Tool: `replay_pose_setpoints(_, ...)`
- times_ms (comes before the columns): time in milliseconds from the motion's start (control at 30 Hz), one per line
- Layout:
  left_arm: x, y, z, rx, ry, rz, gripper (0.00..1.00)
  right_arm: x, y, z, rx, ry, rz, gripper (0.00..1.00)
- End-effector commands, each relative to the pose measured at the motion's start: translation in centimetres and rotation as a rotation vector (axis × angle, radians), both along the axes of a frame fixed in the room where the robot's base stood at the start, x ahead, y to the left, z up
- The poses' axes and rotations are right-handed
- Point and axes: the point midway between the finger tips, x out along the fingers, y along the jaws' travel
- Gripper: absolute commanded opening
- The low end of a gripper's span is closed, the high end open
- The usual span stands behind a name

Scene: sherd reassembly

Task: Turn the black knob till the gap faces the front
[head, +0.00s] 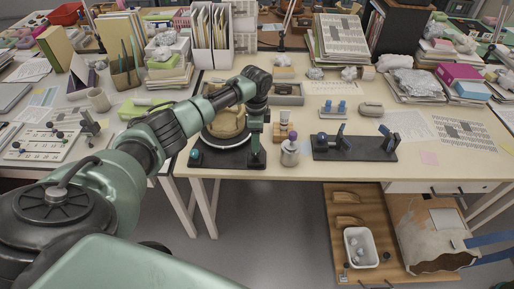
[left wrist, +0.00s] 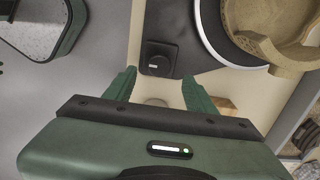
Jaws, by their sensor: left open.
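The black knob (left wrist: 159,58) sits on a dark base plate, with a small pale mark on its front; in the head view my gripper hides it. My left gripper (left wrist: 160,90) is open and empty, its two green fingertips apart with the knob just beyond and between them. In the head view my left gripper (head: 257,150) hangs over the front right corner of the black base. A tan, partly built pot (head: 226,122) stands on the turntable (left wrist: 212,38) beside the knob. The pot's near wall (left wrist: 265,48) shows in the wrist view; I cannot tell where its gap faces. My right gripper is not in view.
A teal button (head: 194,154) is on the base's front left. A grey jar (head: 290,153) stands close right of my gripper, with a wooden block (head: 283,132) behind it. A black stand with blue clamps (head: 350,148) is farther right. The table front right is clear.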

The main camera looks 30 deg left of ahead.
Motion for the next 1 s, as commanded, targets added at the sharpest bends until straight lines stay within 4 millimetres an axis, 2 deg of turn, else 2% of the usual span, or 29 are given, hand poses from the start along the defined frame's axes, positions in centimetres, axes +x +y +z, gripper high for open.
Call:
replay_pose_setpoints(100,-0.1,0.0,-2.1,0.0,0.004,0.003,0.55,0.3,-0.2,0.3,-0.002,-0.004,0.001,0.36)
replay_pose_setpoints(300,-0.1,0.0,-4.7,0.0,0.002,0.002,0.55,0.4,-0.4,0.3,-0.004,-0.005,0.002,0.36)
replay_pose_setpoints(433,0.0,0.0,-5.5,0.0,0.0,0.001,0.55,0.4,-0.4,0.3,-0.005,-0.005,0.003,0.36)
replay_pose_setpoints(667,0.0,0.0,-5.6,0.0,0.0,0.0,0.55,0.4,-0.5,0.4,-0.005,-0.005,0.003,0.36)
replay_pose_setpoints(700,0.0,0.0,-5.6,0.0,0.0,0.0,0.53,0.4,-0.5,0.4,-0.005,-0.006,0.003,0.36)
replay_pose_setpoints(900,0.0,0.0,-5.6,0.0,0.0,0.001,0.0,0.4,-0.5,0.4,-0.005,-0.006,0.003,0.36)
replay_pose_setpoints(1000,0.0,0.0,-5.6,0.0,0.0,0.002,0.0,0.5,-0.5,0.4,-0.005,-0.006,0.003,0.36)
